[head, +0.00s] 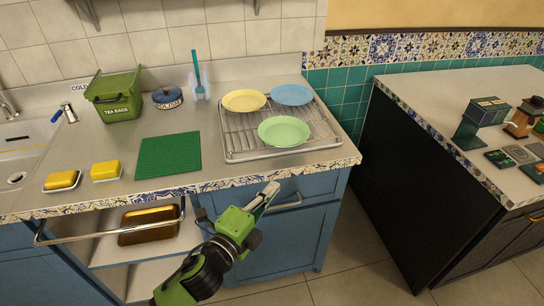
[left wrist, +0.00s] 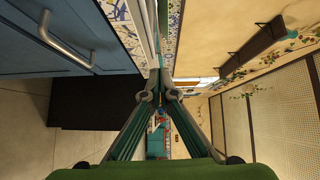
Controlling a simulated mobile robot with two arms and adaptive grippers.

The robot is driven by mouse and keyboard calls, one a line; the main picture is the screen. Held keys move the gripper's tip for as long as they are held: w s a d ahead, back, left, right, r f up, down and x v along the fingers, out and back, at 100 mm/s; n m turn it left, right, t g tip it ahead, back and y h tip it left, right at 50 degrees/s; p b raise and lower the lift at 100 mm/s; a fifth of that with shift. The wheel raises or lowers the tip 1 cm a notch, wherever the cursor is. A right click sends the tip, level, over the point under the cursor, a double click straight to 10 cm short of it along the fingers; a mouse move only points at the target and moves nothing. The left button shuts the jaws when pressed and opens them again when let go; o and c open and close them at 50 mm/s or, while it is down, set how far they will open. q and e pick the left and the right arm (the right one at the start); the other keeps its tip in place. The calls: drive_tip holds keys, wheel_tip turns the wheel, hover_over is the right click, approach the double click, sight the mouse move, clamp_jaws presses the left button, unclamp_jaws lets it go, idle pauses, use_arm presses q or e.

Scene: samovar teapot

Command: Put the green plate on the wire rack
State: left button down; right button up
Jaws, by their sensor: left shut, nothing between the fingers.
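The light green plate (head: 284,131) lies on the wire rack (head: 240,143), near its front right. The rack sits in a metal tray on the counter. My left gripper (head: 270,190) is in front of the counter's front edge, below and apart from the plate, and is shut and empty. In the left wrist view its fingers (left wrist: 159,75) meet at the tips with nothing between them. The plate does not show in the left wrist view. My right gripper is in neither view.
A yellow plate (head: 244,100) and a blue plate (head: 292,95) are also on the rack, behind the green one. A green mat (head: 168,155), yellow sponges (head: 106,170), a green tea-bag bin (head: 115,95) and a blue pot (head: 167,97) stand to the left. A drawer handle (head: 284,203) is close to my gripper.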

use_arm(q)
drive_tip(key=shift+w+a+r+p+x, duration=0.25)
drive_tip(key=shift+a+r+x, duration=0.1)
drive_tip(key=shift+x, duration=1.75)
drive_tip(key=shift+w+a+r+p+x, duration=0.1)
drive_tip(key=shift+a+r+p+x, duration=0.15)
drive_tip(key=shift+x, duration=1.85)
drive_tip(key=shift+w+a+r+p+x, duration=0.2)
drive_tip(key=shift+a+r+x, duration=0.15)
drive_tip(key=shift+x, duration=1.8)
drive_tip(key=shift+s, duration=0.1)
